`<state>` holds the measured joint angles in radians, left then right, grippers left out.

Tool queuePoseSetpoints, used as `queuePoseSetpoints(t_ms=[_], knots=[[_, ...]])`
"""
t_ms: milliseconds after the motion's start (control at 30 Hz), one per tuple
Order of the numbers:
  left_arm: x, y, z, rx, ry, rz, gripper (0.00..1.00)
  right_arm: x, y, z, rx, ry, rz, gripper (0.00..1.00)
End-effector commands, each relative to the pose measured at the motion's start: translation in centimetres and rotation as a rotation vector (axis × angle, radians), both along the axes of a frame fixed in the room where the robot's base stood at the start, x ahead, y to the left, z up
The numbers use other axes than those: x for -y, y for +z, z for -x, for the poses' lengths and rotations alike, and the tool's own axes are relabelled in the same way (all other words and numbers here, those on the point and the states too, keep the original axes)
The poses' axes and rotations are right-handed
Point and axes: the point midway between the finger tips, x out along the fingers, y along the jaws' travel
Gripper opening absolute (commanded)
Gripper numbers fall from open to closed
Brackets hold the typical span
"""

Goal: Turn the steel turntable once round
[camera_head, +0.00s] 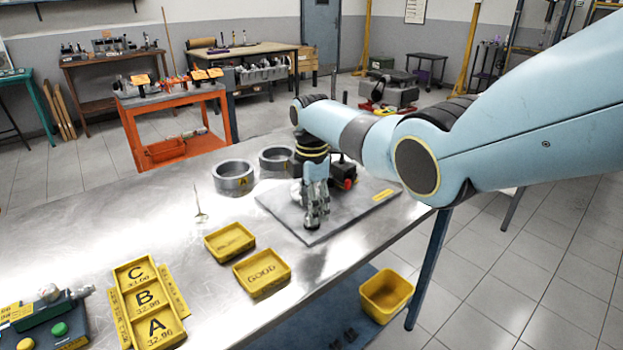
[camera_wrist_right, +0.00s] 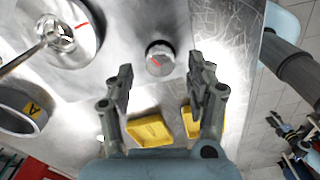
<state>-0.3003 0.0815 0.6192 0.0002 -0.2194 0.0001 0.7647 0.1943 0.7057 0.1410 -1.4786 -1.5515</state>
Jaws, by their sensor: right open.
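A round steel disc (camera_wrist_right: 88,46) with a red mark, which looks like the turntable, shows at the top left of the right wrist view. A clamp-like ring on a rod covers part of it. A small round knob (camera_wrist_right: 157,63) with a red line stands apart beside it. My right gripper (camera_head: 317,222) points down over the grey base plate (camera_head: 283,214) in the head view and hides part of what is there. In the wrist view its two fingers (camera_wrist_right: 160,88) are spread, with the knob ahead of the gap and nothing held. My left gripper is not in view.
A steel ring marked A (camera_head: 233,183) and a second ring (camera_head: 267,167) stand left of the plate. Yellow trays (camera_head: 262,290) lie nearer. A yellow bin (camera_head: 386,294) is beyond the table edge.

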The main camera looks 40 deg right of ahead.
Motion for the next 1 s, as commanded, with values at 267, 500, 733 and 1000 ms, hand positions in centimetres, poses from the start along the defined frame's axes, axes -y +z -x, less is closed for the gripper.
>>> queuePoseSetpoints(t_ms=[267,500,733,1000], knots=[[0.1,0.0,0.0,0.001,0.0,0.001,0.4,0.1,6.4,-0.1,0.004,-0.001,0.002,0.55],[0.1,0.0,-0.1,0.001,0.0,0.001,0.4,0.0,9.2,-0.1,0.001,-0.001,0.0,0.55],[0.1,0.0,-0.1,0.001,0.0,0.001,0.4,0.0,9.5,-0.1,0.0,-0.001,0.0,0.55],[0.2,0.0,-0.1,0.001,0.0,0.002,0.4,0.0,9.5,-0.1,0.0,-0.001,0.0,0.55]])
